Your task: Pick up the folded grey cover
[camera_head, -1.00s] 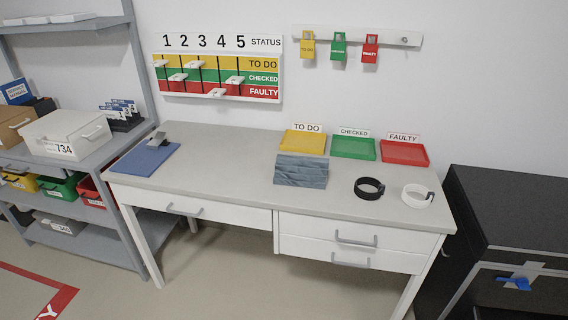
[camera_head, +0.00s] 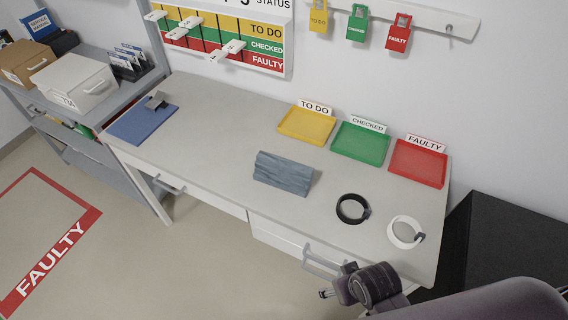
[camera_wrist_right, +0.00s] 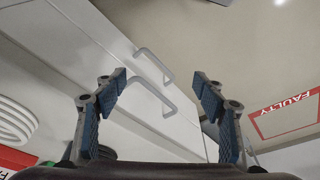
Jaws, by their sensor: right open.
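The folded grey cover (camera_head: 284,173) lies on the grey desk top (camera_head: 215,135), near its front edge and in front of the yellow tray. It is blue-grey with creases. My right gripper (camera_head: 325,293) shows at the bottom of the head view, in front of the desk's drawers and apart from the cover. In the right wrist view its two blue-padded fingers (camera_wrist_right: 162,92) stand wide apart with nothing between them. The cover does not show in the right wrist view. My left gripper is not in view.
A yellow tray (camera_head: 306,126), a green tray (camera_head: 360,143) and a red tray (camera_head: 418,163) stand along the back. A black ring (camera_head: 341,216) and a white ring (camera_head: 393,238) lie right of the cover. A drawer handle (camera_wrist_right: 158,95) is near my right gripper.

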